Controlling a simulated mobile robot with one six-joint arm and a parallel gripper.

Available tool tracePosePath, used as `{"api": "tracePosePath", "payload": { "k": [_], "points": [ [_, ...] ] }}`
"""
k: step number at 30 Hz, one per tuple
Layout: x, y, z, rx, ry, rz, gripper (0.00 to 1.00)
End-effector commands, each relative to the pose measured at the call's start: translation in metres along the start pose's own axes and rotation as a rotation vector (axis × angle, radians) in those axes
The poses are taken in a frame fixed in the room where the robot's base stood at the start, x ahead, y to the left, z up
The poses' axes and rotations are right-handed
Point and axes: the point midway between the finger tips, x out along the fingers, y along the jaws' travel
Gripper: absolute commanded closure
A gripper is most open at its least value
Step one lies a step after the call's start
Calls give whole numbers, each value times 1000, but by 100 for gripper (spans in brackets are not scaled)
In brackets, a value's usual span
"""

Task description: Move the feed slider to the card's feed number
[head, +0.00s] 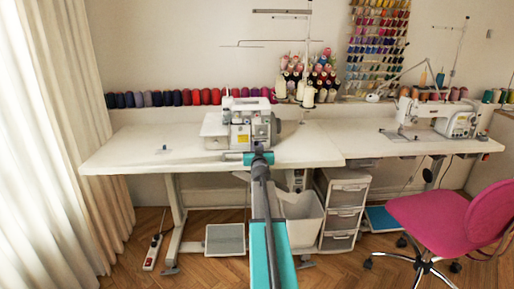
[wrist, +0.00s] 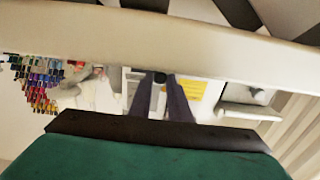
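The white overlock machine (head: 240,125) stands on the left table in the head view. My arm reaches up to its front, and my gripper (head: 259,148) is low before its right half, partly hidden by my own wrist. In the wrist view my gripper (wrist: 160,88) shows two dark fingers with a gap between them. A small black part (wrist: 160,78) shows between the fingertips; I cannot tell whether they touch it. A yellow patch (wrist: 200,92) on white lies just right of the fingers; no writing is readable. I cannot make out the feed slider or a number.
The white table (head: 120,152) is mostly clear left of the machine, with a small grey item (head: 163,149) on it. Thread cones (head: 308,97) stand behind the machine. A second sewing machine (head: 440,117) and a pink chair (head: 450,218) are at right.

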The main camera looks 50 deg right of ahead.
Motion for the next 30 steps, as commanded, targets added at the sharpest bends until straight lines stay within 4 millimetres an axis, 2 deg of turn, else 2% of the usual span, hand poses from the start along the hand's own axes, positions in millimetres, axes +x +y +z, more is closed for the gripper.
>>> {"api": "tracePosePath", "payload": {
  "k": [1,3,17,30],
  "points": [
    [0,-2,0,1,1,-4,77],
    [0,0,0,1,1,-2,65],
    [-3,4,0,0,1,3,65],
    [-36,5,0,0,1,4,65]
  ]
}}
